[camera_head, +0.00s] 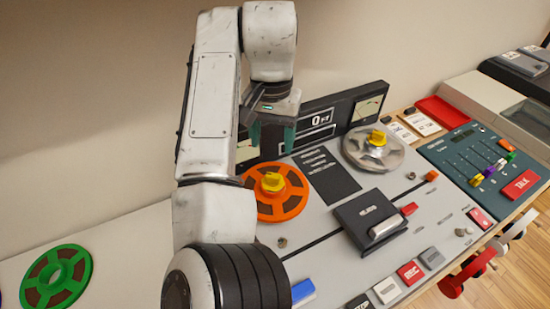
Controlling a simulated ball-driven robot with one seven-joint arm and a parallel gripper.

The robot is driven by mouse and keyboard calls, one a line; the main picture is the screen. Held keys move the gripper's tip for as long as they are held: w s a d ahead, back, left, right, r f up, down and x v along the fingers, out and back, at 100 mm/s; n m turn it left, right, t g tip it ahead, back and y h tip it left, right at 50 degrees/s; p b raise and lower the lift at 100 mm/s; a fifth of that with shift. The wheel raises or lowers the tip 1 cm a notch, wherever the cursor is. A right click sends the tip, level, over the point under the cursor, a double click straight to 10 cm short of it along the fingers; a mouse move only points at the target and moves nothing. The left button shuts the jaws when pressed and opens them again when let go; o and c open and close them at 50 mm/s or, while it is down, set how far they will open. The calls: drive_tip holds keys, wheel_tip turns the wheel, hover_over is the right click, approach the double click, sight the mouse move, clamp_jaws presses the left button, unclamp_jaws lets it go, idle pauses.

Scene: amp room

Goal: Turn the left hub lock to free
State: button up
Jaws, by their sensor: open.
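The left hub lock is a yellow knob (272,182) at the centre of an orange reel (292,207) on the grey tape deck. My arm covers the left edge of this reel. My gripper (271,146) points down above and behind the yellow knob in the picture. Its teal-sided fingers are apart and nothing shows between them. It does not appear to touch the knob. Which setting the lock is at cannot be read from here.
A second yellow knob (377,138) sits on a grey reel (362,154) to the right. A dark meter panel (345,105) stands behind the reels, close to my gripper. A dark head block (365,213) rises at the front. A green reel (56,277) lies at left.

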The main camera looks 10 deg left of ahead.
sight(273, 175)
wheel_tip(273, 175, down, 11)
drive_tip(key=shift+r+b, duration=0.15)
drive_tip(key=shift+b, duration=0.3)
drive_tip(key=c, duration=1)
drive_tip(key=shift+r, duration=0.1)
drive_tip(key=shift+c, duration=0.2)
